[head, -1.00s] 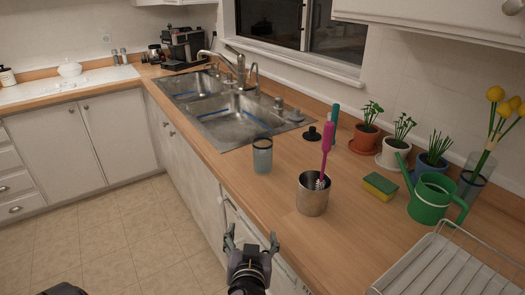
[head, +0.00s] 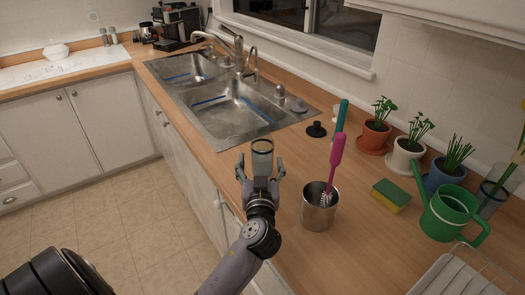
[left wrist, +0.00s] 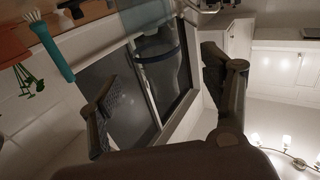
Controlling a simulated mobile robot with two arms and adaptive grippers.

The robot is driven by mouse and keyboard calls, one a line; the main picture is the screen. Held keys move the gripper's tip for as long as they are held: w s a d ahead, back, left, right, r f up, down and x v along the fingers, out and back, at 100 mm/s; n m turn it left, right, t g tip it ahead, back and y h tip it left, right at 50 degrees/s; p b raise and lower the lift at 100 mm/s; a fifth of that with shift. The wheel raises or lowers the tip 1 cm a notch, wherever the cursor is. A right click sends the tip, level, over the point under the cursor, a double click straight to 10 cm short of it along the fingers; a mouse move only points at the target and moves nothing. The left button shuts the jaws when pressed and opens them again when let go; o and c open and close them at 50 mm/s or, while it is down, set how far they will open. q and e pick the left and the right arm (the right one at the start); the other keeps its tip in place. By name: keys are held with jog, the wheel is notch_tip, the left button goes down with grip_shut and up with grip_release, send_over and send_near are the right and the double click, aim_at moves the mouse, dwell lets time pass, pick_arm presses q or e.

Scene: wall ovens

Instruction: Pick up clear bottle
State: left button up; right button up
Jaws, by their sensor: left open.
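The clear bottle (head: 262,149) looks like a small see-through jar with a dark rim. It stands upright on the wooden counter near the front edge, right of the sink. My left gripper (head: 261,172) is open, its fingers pointing at the jar, one to each side of its lower part. Whether they touch it I cannot tell. The jar's base is hidden by the gripper. In the left wrist view a clear shape with a dark blue band (left wrist: 158,55) shows between the spread fingers (left wrist: 172,82). My right gripper is out of view.
A metal cup (head: 319,208) with a pink-handled brush (head: 337,155) stands close right of the gripper. Beyond are a sponge (head: 390,196), a green watering can (head: 447,214), potted plants (head: 375,132) and a dish rack (head: 462,272). The sink (head: 225,108) lies behind left.

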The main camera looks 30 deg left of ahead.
aim_at(263, 153)
pick_arm(q)
jog(key=x, duration=0.3)
jog(key=shift+w+a+p, duration=0.1)
jog(key=shift+w+p, duration=0.1)
jog(key=shift+p, duration=0.2)
jog(key=shift+w+a+r, duration=0.1)
jog(key=shift+w+a, duration=0.05)
jog(key=shift+w, duration=0.15)
jog(key=p+x, duration=0.2)
jog(key=x, duration=0.1)
jog(key=shift+w, duration=0.25)
jog(key=shift+w+a+f, duration=0.15)
jog(key=shift+w+f, duration=0.1)
jog(key=shift+w, duration=0.05)
jog(key=shift+w+a, duration=0.1)
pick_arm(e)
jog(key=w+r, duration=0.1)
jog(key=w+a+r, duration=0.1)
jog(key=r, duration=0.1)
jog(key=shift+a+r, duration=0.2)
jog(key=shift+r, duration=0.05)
pick_arm(q)
jog(key=shift+c, duration=0.3)
jog(key=c, duration=1.6)
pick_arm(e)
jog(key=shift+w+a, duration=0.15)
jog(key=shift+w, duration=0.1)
